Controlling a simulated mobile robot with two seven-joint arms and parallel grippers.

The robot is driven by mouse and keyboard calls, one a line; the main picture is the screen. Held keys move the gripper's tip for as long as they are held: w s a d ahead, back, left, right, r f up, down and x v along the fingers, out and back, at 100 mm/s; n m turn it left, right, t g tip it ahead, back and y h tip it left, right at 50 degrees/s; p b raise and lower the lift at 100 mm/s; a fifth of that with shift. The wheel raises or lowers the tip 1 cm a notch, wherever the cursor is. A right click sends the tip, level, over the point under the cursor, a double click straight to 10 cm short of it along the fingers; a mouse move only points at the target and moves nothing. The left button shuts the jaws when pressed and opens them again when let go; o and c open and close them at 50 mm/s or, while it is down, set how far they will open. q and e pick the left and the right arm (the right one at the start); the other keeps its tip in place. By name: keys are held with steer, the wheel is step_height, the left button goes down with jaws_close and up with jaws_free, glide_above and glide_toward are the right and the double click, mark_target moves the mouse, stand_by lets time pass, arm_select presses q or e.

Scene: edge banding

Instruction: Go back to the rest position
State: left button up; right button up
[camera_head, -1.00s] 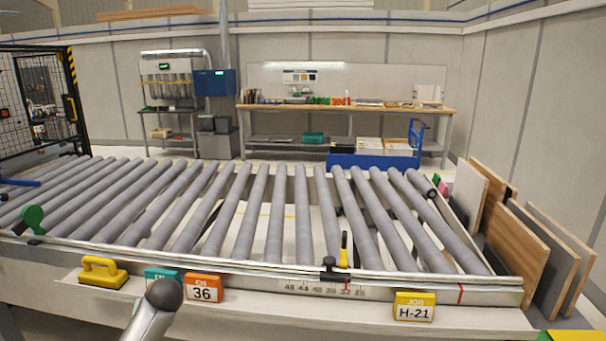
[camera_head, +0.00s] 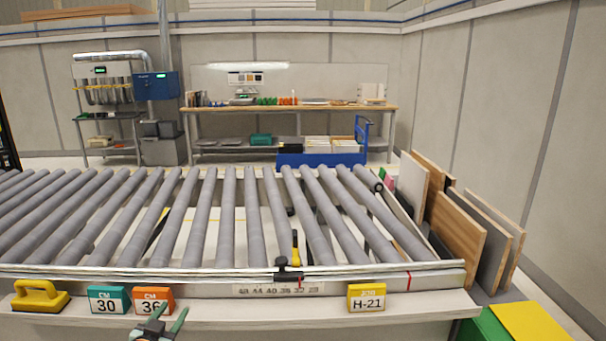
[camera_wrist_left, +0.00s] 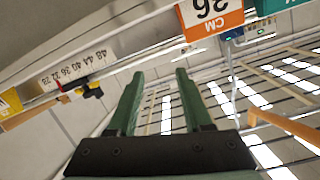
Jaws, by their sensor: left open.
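My left gripper (camera_head: 172,312) is at the bottom of the head view, in front of the shelf edge below the orange "CM 36" card (camera_head: 153,299). Its two green fingers are apart with nothing between them. In the left wrist view the open fingers (camera_wrist_left: 160,75) point toward the rail and the orange card (camera_wrist_left: 212,12), and the gap between them is empty. My right gripper is in neither view.
The roller conveyor (camera_head: 228,215) fills the middle, with a black clamp (camera_head: 289,272) on its front rail. A yellow handled tool (camera_head: 39,296), a teal "30" card (camera_head: 108,299) and a yellow "H-21" card (camera_head: 366,297) line the front ledge. Panels (camera_head: 458,237) lean at right.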

arm_select(q)
steer(key=s+d+f+g+h, duration=0.15)
steer(key=s+d+f, duration=0.25)
steer(key=s+f, duration=0.4)
steer(key=s+d+f+g, duration=0.2)
steer(key=s+d+f, duration=0.2)
steer(key=s+f, duration=0.4)
steer(key=s+d+f+g, duration=0.1)
steer(key=s+d+f, duration=0.1)
steer(key=s, duration=0.7)
steer(key=s+d+f+n+g+h, duration=0.1)
steer(key=s+d+f, duration=0.1)
steer(key=s, duration=0.7)
steer(key=shift+s+d, duration=0.15)
steer(key=shift+d, duration=0.55)
